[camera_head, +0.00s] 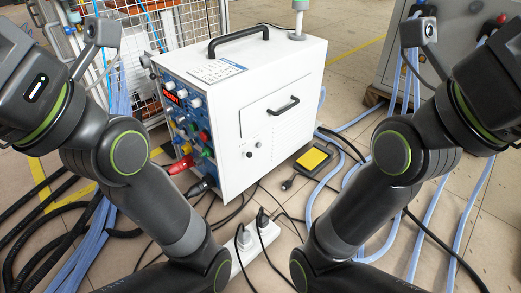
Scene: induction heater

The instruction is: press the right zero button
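A white induction heater cabinet (285,90) stands in the middle. Its blue control panel (184,122) is on the left side, seen at a steep angle. The panel carries a red lit display (171,97), several white knobs, and small red, green and yellow controls. The labels are too small to read, so I cannot tell which control is the right zero button. My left arm (128,152) and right arm (392,152) are folded up on either side. Their wrists rise to the picture's edges, apart from the cabinet. Neither gripper's fingers are in view.
Red and dark plugs (180,166) stick out below the panel. A white power strip (252,246) and a yellow pedal (313,158) lie on the floor. Blue hoses and black cables run across both sides. A wire cage (185,22) stands behind left, a grey cabinet (460,50) behind right.

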